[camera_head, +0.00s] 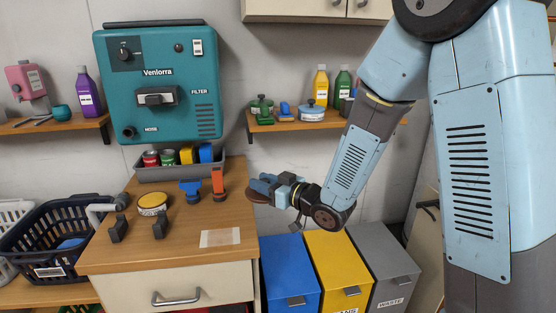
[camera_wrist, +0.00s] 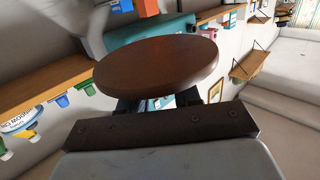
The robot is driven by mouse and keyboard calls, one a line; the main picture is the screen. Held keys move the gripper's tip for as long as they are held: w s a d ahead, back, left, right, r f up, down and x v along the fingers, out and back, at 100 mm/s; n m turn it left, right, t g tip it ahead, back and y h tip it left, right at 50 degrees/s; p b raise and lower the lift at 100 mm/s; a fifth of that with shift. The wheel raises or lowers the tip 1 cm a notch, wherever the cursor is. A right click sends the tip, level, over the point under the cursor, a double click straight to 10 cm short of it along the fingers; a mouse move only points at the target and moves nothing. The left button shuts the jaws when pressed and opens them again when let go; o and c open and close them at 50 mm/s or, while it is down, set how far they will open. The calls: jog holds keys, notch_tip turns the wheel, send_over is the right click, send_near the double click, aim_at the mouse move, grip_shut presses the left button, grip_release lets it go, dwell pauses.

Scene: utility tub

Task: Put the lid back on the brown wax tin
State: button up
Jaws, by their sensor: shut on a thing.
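My gripper (camera_head: 266,186) is shut on a round brown lid (camera_head: 258,197), held in the air just right of the wooden counter. In the wrist view the lid (camera_wrist: 160,68) is a flat brown disc across the fingers, covering most of them.
Two dark blocks (camera_head: 118,229) (camera_head: 160,226) stand in front of the tin. A blue brush (camera_head: 190,190) and an orange tool (camera_head: 218,184) stand behind and right of it. A grey tray (camera_head: 180,172) of cans is at the back. A pale card (camera_head: 220,238) lies front right.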

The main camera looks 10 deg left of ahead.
jog(key=w+d+f+m+t+h, duration=0.45)
jog(key=w+d+f, duration=0.4)
jog(key=d, duration=0.35)
jog(key=w+d+f+m+t+h, duration=0.35)
jog(key=w+d+f+h, duration=0.25)
jog(key=w+d+f, duration=0.45)
jog(key=s+d+f+m+h, duration=0.1)
jog(key=d+f+m+h, duration=0.1)
jog(key=d, duration=0.4)
jog(key=s+d+f+m+h, duration=0.2)
jog(key=d+f, duration=0.1)
jog(key=d, duration=0.4)
jog(key=s+f, duration=0.5)
jog(key=f, duration=0.1)
jog(key=shift+s+a+f, duration=0.15)
jog(key=shift+f, duration=0.15)
